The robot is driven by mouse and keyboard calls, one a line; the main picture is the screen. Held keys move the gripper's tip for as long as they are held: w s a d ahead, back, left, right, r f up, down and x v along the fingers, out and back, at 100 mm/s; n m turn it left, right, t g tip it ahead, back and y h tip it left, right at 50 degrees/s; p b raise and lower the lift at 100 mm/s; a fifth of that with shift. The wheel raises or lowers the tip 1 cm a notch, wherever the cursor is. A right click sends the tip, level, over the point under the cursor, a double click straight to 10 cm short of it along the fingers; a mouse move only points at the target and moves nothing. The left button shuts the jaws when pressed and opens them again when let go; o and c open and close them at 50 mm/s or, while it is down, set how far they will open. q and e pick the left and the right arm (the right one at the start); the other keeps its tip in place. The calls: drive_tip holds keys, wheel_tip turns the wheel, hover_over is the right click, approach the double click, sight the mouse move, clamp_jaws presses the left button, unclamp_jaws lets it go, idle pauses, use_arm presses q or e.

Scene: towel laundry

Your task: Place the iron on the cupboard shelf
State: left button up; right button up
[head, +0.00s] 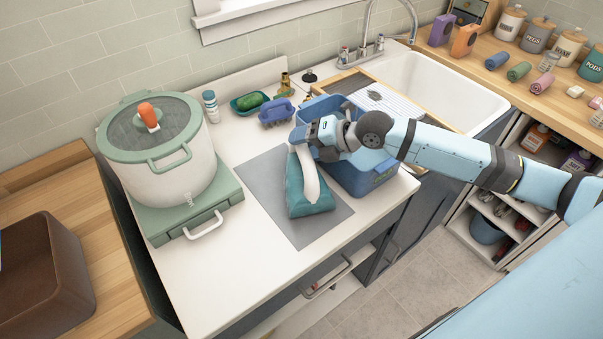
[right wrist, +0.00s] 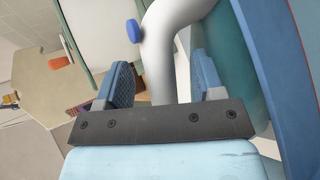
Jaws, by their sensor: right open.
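The iron (head: 310,204), teal with a white handle, rests on a grey mat (head: 262,178) on the white counter. My right gripper (head: 306,140) is open at the upper end of the handle. In the right wrist view its two blue fingers (right wrist: 163,72) stand on either side of the white handle (right wrist: 163,40), with the teal body (right wrist: 238,45) to the right. Open cupboard shelves (head: 497,213) with bottles and a blue bucket stand below the wooden counter at the right. My left gripper is not in view.
A blue basket (head: 358,178) stands close behind the iron, under my right forearm. A large lidded pot (head: 160,165) is at the left, and a brown bin (head: 45,275) at the lower left. A sink (head: 425,85) is at the back. The counter front is clear.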

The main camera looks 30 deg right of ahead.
drive_tip(key=shift+w+a+f, duration=0.1)
drive_tip(key=shift+a+f, duration=0.05)
clamp_jaws()
idle(0.4)
drive_tip(key=shift+r, duration=0.2)
